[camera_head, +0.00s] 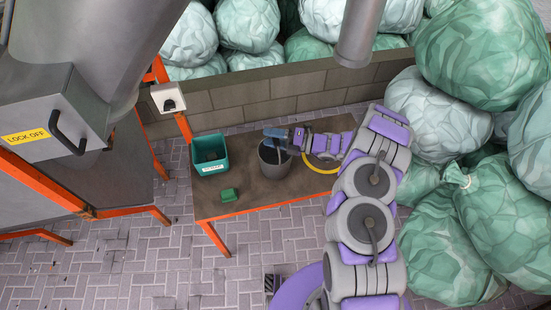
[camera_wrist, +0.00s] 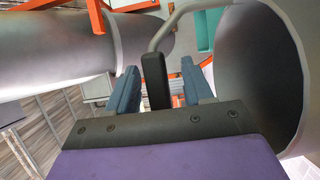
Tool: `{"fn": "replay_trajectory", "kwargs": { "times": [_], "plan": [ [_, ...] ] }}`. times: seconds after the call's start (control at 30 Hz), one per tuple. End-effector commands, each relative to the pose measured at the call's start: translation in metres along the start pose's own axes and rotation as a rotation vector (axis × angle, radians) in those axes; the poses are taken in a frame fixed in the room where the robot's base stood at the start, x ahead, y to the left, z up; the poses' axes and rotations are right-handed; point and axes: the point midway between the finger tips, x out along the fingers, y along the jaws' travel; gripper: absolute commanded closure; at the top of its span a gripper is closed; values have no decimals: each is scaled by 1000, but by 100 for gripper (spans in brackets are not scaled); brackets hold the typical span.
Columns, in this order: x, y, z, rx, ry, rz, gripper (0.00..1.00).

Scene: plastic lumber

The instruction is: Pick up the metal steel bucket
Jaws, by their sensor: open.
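The grey metal bucket (camera_head: 273,171) stands on the brown table top in the head view, with its open mouth facing up. My gripper (camera_head: 276,139) is at the bucket's far upper rim. In the wrist view the bucket (camera_wrist: 250,60) fills the right side, and its curved wire handle (camera_wrist: 180,16) with a dark grip (camera_wrist: 155,80) is raised. The two blue fingers of my gripper (camera_wrist: 160,85) are apart, with the dark grip between them and a gap visible on each side. Part of the bucket's rim is hidden by my gripper in the head view.
On the orange-framed table (camera_head: 222,199), a teal bin (camera_head: 209,168) and a small green block (camera_head: 229,195) are left of the bucket. A yellow ring (camera_head: 318,168) lies right. A block wall (camera_head: 265,100) runs behind; green bags (camera_head: 440,230) pile up right.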

Motion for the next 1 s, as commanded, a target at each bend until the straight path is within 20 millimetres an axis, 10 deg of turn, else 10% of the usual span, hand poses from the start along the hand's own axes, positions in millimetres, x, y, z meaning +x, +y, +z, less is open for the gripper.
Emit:
{"fn": "replay_trajectory", "kwargs": {
  "times": [0.27,0.8,1.0],
  "plan": [
    [6,0,0,0,-1,0,49],
    [6,-1,0,2,-1,-1,100],
    [6,-2,0,2,-1,-2,100]
  ]
}}
